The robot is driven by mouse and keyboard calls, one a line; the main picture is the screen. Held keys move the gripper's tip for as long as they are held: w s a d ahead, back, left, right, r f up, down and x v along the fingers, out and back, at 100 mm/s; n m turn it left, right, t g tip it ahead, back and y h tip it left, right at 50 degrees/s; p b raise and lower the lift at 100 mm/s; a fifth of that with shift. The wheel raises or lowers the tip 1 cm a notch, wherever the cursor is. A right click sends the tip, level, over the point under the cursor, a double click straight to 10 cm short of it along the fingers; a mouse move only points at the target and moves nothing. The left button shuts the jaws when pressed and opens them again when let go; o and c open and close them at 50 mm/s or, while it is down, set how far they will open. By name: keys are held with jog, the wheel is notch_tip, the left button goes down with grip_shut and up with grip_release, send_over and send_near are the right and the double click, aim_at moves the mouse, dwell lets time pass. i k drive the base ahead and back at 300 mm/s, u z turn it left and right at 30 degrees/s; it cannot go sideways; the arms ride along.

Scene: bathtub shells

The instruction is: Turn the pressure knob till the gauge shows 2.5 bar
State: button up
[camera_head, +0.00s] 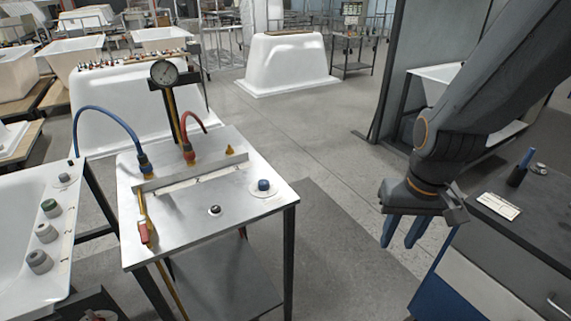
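The round pressure gauge (163,72) stands on a dark post at the back of a metal-topped work table (185,236). Its dial faces me, but the reading is too small to tell. A blue knob (264,185) sits on a pale round plate at the table's right side. A small black knob (214,211) sits nearer the front edge. I cannot tell for certain which is the pressure knob. My gripper (404,233) hangs well to the right of the table, fingers pointing down with a gap between them. It is open and empty, apart from both knobs.
Blue hose (110,111) and red hose (199,117) join fittings at the table's back. A white tub (25,222) with several knobs stands left. A dark cabinet (510,235) stands right. Floor between is clear.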

aim_at(263, 184)
jog(key=u, duration=0.4)
jog(key=i, duration=0.9)
jog(key=u, duration=0.75)
